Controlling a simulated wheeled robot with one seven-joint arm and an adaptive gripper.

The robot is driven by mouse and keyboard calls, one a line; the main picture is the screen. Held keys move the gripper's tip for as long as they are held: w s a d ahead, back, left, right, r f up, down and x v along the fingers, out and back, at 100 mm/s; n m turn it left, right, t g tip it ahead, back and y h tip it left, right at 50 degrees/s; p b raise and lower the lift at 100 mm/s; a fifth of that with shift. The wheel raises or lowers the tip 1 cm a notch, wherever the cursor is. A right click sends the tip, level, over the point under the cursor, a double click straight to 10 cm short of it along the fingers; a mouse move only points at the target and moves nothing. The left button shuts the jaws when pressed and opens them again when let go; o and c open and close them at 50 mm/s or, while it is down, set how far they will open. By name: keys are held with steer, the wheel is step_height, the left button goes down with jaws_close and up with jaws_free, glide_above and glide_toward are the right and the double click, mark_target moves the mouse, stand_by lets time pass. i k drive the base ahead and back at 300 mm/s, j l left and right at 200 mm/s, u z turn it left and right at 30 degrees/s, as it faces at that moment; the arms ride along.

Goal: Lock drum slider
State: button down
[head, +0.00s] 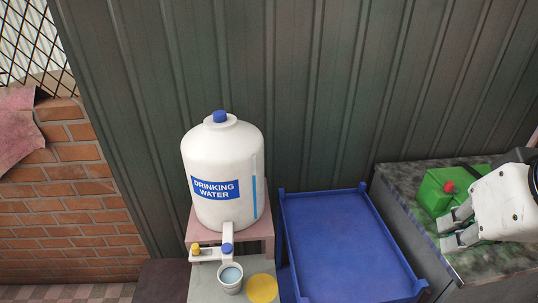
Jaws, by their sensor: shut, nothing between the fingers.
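A white drum (223,165) labelled "DRINKING WATER" stands upright on a pinkish stand, with a blue cap on top. At its base is a white fitting (213,256) with a yellow knob (195,249) on its left and a blue knob (227,249) near its middle. This fitting may be the drum slider; I cannot tell whether it is locked. My gripper (458,232) is at the far right, shut and empty, well apart from the drum. It is in front of a green container (440,191) with a red cap; whether they touch is unclear.
A white cup (230,279) with bluish contents and a yellow disc (262,289) are below the fitting. A blue tray (345,240) lies between the drum and a stone-topped counter (490,263). A ribbed metal wall (320,90) stands behind, and a brick wall (75,205) at left.

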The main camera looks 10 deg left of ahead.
mark_target(195, 247)
steer(key=u, duration=1.2)
steer(key=z, duration=1.05)
steer(key=k+j+u, duration=0.15)
steer(key=u, duration=0.25)
steer(key=k+j+u, duration=0.1)
steer(key=j+u, duration=0.3)
steer(key=i+l+u, duration=0.25)
steer(key=i+l, duration=0.05)
steer(key=i, duration=0.15)
